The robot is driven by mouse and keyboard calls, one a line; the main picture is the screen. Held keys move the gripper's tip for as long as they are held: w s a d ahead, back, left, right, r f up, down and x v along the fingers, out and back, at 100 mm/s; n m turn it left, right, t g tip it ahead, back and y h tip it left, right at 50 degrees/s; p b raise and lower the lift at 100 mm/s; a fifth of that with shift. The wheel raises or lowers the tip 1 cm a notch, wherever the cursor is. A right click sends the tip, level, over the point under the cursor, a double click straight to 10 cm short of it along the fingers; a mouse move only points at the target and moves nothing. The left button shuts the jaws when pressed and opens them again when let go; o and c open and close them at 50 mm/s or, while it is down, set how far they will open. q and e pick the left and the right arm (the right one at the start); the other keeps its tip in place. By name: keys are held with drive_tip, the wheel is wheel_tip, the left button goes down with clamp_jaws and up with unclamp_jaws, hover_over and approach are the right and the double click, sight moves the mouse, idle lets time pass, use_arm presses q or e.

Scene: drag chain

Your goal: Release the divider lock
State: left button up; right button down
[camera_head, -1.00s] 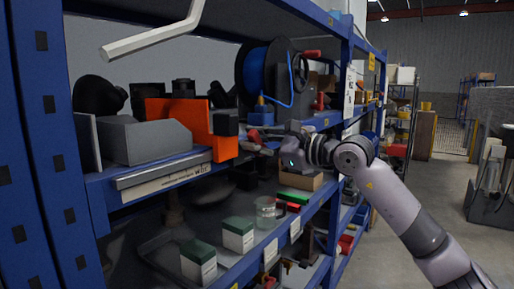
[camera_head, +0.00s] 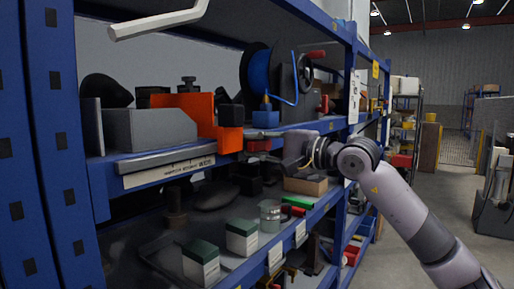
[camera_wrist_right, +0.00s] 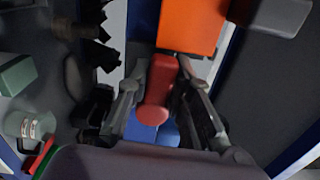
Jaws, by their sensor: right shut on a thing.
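The orange part (camera_head: 205,112) stands on the upper blue shelf, with a dark block (camera_head: 231,115) at its right end. A red handle (camera_head: 258,145) shows just below and right of that block. In the right wrist view the red handle (camera_wrist_right: 159,82) lies between my right fingers, below the orange part (camera_wrist_right: 188,25). My right gripper (camera_head: 266,152) is shut on the red handle at the shelf's front edge. Its fingertips are partly hidden in the head view. My left gripper is not in view.
A blue cable reel (camera_head: 268,72) stands behind on the shelf. A grey box (camera_head: 150,128) is left of the orange part. The lower shelf holds green-and-white boxes (camera_head: 241,238), a glass jar (camera_head: 270,215) and a cardboard box (camera_head: 306,185). The aisle at right is open.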

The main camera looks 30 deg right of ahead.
drive_tip(key=shift+f+n, duration=0.4)
drive_tip(key=shift+n, duration=0.1)
drive_tip(key=c, duration=1.8)
unclamp_jaws()
drive_tip(key=o, duration=0.4)
drive_tip(key=shift+d+r, duration=0.1)
drive_tip(key=shift+c, duration=0.2)
drive_tip(key=shift+s+r, duration=0.1)
drive_tip(key=v, duration=0.5)
drive_tip(key=shift+d, duration=0.2)
approach(262, 149)
drive_tip(key=shift+s+r, duration=0.15)
drive_tip(key=shift+s, duration=0.35)
